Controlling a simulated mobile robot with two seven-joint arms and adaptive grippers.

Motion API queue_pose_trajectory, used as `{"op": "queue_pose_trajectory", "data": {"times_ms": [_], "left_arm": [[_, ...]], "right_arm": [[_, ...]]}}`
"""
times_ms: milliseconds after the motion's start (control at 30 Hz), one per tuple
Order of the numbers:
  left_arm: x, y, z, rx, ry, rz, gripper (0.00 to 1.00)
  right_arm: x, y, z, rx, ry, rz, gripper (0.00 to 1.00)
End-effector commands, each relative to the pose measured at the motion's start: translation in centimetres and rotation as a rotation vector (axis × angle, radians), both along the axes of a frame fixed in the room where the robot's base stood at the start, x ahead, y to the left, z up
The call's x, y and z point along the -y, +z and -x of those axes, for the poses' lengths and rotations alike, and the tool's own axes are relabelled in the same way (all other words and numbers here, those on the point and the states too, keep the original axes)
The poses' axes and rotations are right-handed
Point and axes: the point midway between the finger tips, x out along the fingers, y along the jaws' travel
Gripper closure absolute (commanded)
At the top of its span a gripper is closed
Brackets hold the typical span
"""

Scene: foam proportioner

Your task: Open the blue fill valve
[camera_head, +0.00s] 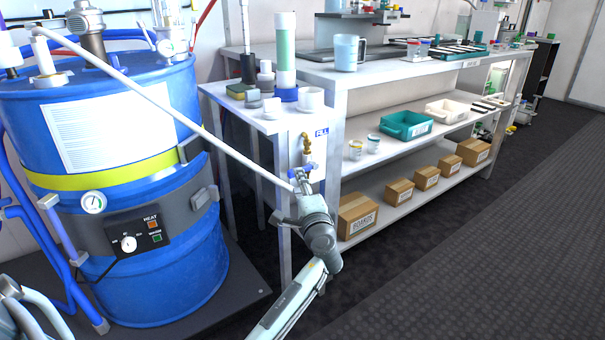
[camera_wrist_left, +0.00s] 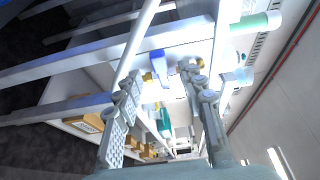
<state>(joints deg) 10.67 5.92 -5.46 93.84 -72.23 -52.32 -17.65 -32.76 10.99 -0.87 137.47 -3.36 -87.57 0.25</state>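The blue fill valve (camera_head: 293,173) is on the front of the small white stand, below a blue FILL label (camera_head: 321,132). Its brass fitting (camera_head: 307,147) shows above my left gripper, which partly covers the valve. My left gripper (camera_head: 303,184) is at the valve in the head view. In the left wrist view its two fingers (camera_wrist_left: 162,78) are apart, with the blue handle (camera_wrist_left: 158,64) seen between the fingertips. I cannot tell whether a finger touches it.
A long white tube (camera_head: 150,95) slopes from the blue drum (camera_head: 180,255) down to near my left gripper. The white stand (camera_head: 225,92) carries cups and a green-tinted cylinder (camera_head: 286,55). A shelved bench (camera_head: 385,75) with cardboard boxes stands right. The dark floor (camera_head: 480,220) is clear.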

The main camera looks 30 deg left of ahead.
Motion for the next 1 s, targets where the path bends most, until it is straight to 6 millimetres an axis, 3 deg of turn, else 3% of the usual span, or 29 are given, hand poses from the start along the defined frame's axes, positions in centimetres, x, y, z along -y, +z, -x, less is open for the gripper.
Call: {"op": "queue_pose_trajectory", "data": {"times_ms": [400, 733, 1000], "left_arm": [[-4.3, 0.0, -4.2, -0.001, 0.001, 0.002, 0.6], [-4.6, -0.1, -4.5, -0.001, -0.001, 0.005, 0.6], [-4.6, -0.1, -4.5, -0.001, -0.001, 0.005, 0.91]], "right_arm": [[0.0, -0.2, -0.1, -0.001, 0.001, -0.001, 0.6], [0.0, -0.3, -0.1, -0.001, 0.001, -0.001, 0.6], [0.0, -0.2, -0.1, -0.001, 0.001, -0.001, 0.6]]}}
